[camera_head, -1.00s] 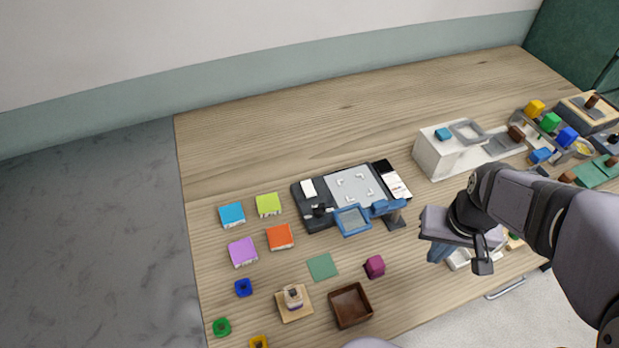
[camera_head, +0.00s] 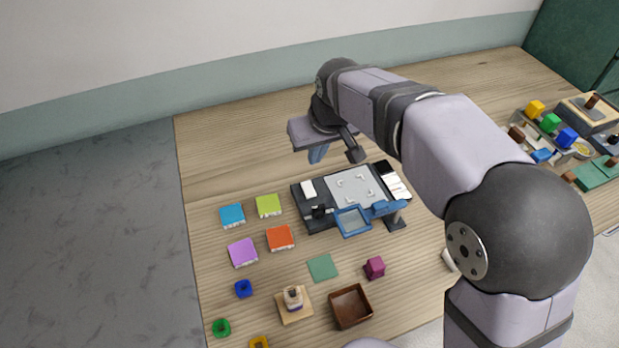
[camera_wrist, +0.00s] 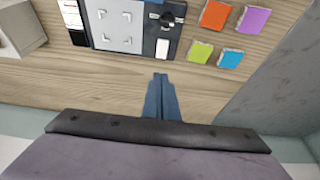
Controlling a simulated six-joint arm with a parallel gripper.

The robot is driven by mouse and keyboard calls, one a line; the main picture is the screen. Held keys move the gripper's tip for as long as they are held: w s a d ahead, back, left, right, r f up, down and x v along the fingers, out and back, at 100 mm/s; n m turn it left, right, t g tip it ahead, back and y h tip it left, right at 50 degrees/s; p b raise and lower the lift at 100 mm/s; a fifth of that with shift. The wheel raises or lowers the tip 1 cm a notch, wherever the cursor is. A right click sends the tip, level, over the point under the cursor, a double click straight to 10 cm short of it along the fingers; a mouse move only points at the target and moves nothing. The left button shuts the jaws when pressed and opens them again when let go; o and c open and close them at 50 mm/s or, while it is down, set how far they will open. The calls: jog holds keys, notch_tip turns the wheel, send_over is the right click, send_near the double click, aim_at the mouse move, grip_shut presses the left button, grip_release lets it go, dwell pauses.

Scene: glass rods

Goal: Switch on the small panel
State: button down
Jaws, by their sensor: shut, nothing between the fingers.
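The small panel (camera_head: 299,199) is the dark section at the left of a black unit on the table. It bears a white rocker switch (camera_head: 308,188) and a black knob (camera_head: 318,211). In the wrist view the white switch (camera_wrist: 162,48) lies just ahead of my fingertips, with the knob (camera_wrist: 168,18) beyond it. I cannot tell the switch's position. My gripper (camera_head: 317,154) is above the table behind the panel, its blue fingers closed and empty. In the wrist view the closed fingers of my gripper (camera_wrist: 160,80) appear apart from the switch.
A grey plate (camera_head: 352,188) with corner marks adjoins the panel, with a blue frame (camera_head: 353,221) in front. Coloured blocks, including lime (camera_head: 268,205) and orange (camera_head: 280,238), lie left and front-left. A brown tray (camera_head: 350,307) stands nearer. The table behind is clear.

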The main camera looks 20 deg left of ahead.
aim_at(308, 184)
jog(key=shift+f, duration=0.15)
jog(key=p+x, duration=0.1)
jog(key=x, duration=0.3)
jog(key=p+x, duration=0.2)
jog(key=x, duration=0.3)
jog(key=p+x, duration=0.1)
jog(key=x, duration=0.3)
jog(key=shift+s+d+f, duration=0.1)
jog(key=shift+d+f, duration=0.1)
jog(key=shift+f, duration=0.25)
jog(key=shift+a+f+b, duration=0.15)
jog(key=shift+f+b, duration=0.15)
jog(key=shift+f, duration=0.2)
jog(key=shift+r, duration=0.25)
jog(key=shift+d+f, duration=0.1)
jog(key=shift+d, duration=0.1)
jog(key=shift+s+d, duration=0.55)
jog(key=shift+s, duration=0.05)
